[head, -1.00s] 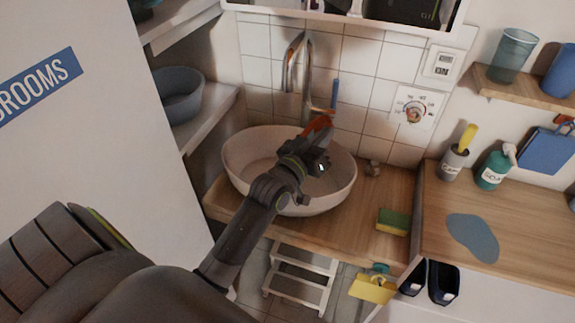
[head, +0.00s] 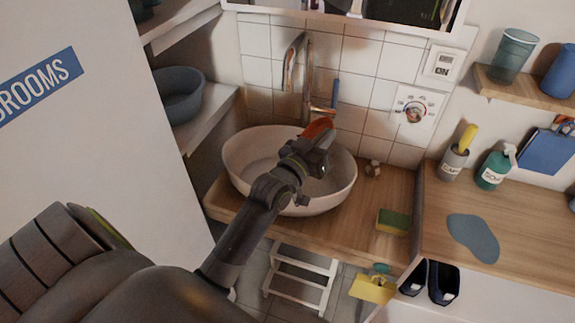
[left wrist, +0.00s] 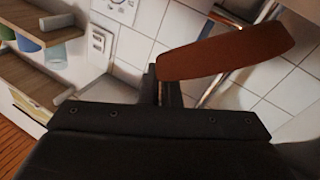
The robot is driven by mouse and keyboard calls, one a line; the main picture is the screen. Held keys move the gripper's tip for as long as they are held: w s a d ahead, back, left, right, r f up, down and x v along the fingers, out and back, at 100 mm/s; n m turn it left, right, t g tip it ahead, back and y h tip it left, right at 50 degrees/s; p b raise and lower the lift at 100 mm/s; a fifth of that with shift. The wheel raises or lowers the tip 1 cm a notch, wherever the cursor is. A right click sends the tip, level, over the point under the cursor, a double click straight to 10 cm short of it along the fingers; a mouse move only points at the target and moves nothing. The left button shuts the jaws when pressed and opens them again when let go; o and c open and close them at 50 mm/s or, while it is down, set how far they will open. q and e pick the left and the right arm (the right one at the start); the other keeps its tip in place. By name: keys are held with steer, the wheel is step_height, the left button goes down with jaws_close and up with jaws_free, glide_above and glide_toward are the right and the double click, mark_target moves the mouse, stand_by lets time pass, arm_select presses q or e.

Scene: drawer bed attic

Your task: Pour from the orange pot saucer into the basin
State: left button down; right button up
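The orange pot saucer (head: 317,129) is at the tip of my left gripper (head: 318,150), above the far rim of the basin. In the left wrist view the saucer (left wrist: 228,55) shows as a tilted orange-brown shape, and the gripper (left wrist: 165,85) is closed on its edge. The saucer's inside and any contents cannot be seen. The basin (head: 240,160) is a pale oval bowl on the wooden counter, and my left arm crosses over it. My right gripper does not show.
A chrome faucet (head: 291,75) stands behind the basin. A green and yellow sponge (head: 393,222), a soap bottle (head: 494,170) and a blue-grey patch (head: 473,238) are on the counters at right. A grey bowl (head: 178,98) sits on the left shelf.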

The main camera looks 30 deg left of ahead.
arm_select(q)
steer(key=w+d+f+m+g+p, duration=0.1)
steer(key=d+m+p, duration=0.1)
steer(key=w+d+f+m+g+y+p, duration=0.1)
steer(key=w+d+p, duration=0.1)
steer(key=d, duration=0.1)
steer(key=w+d+f+m+g+p, duration=0.1)
steer(key=d+f+m+g+p, duration=0.1)
steer(key=d, duration=0.1)
steer(key=shift+w+d+m+p, duration=0.1)
steer(key=shift+w+m+p, duration=0.15)
steer(key=shift+m+p, duration=0.05)
steer(key=shift+w+d+f+m+g+y+p, duration=0.15)
steer(key=shift+w+d+f+m+g+y, duration=0.1)
steer(key=shift+d+f, duration=0.15)
steer(key=shift+w+d+f+m+g+y+p, duration=0.15)
steer(key=shift+d+f+m+y, duration=0.1)
steer(key=shift+f, duration=0.25)
